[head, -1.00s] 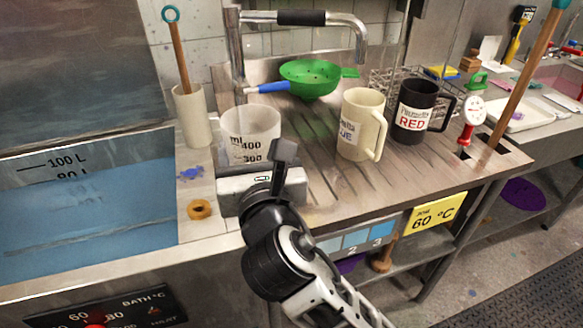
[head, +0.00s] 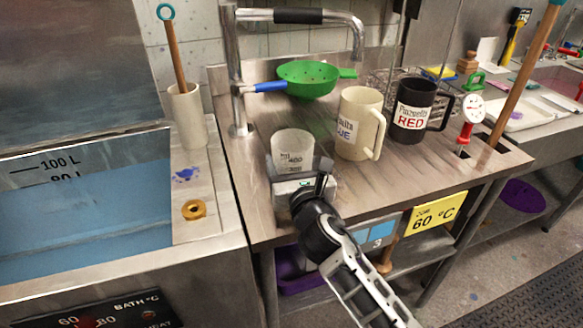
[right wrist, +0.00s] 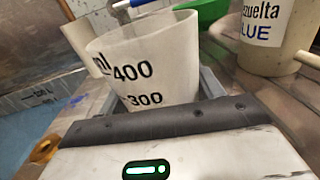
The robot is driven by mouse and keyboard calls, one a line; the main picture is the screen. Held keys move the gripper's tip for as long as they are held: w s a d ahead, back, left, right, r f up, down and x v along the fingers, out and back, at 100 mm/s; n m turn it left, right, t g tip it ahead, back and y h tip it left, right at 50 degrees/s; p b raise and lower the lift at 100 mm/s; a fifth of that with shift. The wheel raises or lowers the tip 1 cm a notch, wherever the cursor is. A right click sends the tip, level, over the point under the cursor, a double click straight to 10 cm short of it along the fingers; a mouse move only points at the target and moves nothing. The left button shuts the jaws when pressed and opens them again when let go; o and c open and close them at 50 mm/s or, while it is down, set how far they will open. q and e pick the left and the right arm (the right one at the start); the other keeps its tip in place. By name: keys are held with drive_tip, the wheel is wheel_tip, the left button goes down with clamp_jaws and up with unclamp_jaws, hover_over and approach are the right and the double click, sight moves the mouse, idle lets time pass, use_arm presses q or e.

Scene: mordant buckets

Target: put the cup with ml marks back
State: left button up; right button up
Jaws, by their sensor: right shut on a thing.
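The white translucent cup with ml marks (head: 292,148) is upright at the left front of the wooden drainboard (head: 258,205). My right gripper (head: 298,170) is shut on it from the front. I cannot tell whether its base touches the board; the gripper hides it. In the right wrist view the cup (right wrist: 150,62) shows "400" and "300" between the fingers. My left gripper is not in view.
A cream jug marked blue (head: 358,120) and a black jug marked red (head: 411,112) stand to the right. A green strainer (head: 306,78) lies behind. A tap (head: 236,75) rises at back left. A yellow-brown ring (head: 194,210) and a blue tank (head: 85,200) are left.

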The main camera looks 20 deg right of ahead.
drive_tip(key=shift+f, duration=0.4)
drive_tip(key=o, duration=1.1)
drive_tip(key=shift+o, duration=0.2)
drive_tip(key=shift+r, duration=0.2)
drive_tip(key=s, duration=1.1)
drive_tip(key=shift+s+a+b, duration=0.1)
drive_tip(key=shift+a+b, duration=0.1)
drive_tip(key=shift+b, duration=0.2)
drive_tip(key=shift+s, duration=0.45)
